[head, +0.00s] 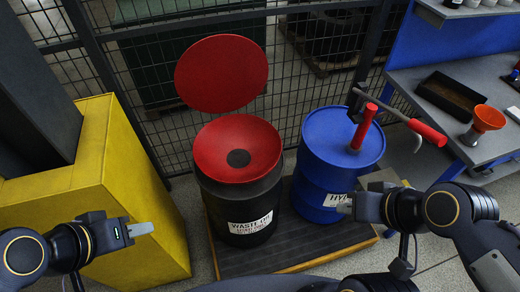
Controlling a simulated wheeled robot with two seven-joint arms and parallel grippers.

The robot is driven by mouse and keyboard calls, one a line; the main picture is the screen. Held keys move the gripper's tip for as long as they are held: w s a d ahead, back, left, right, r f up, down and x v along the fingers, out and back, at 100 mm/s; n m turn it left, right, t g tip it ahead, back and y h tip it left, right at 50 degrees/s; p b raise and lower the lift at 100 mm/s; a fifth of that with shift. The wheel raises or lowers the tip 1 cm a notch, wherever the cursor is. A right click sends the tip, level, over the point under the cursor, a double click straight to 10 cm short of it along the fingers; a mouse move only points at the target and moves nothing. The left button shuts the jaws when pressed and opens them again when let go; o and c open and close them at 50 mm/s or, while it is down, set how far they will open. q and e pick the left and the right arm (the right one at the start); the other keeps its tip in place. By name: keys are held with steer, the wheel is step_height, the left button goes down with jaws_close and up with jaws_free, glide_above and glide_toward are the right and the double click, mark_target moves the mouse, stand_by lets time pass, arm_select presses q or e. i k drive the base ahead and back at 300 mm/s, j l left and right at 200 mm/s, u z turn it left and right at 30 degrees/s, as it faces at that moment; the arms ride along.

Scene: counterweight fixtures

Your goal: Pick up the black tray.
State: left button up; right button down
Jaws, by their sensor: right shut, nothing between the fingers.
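The black tray (451,96) is a long, shallow open tray lying on the grey workbench (478,77) at the right. My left gripper (146,229) is at the lower left in front of the yellow cabinet, far from the tray; its finger spacing is too small to make out. My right gripper (345,206) points left in front of the blue drum, below and left of the tray and well apart from it. It is shut and empty.
An orange funnel (487,119) stands on the bench close to the tray's right end. A blue drum (335,160) with a red-handled pump (364,128) stands left of the bench. A black drum (241,195) with a red funnel top and a yellow cabinet (100,180) are farther left.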

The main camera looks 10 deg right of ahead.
mark_target(455, 99)
steer(key=z, duration=1.7)
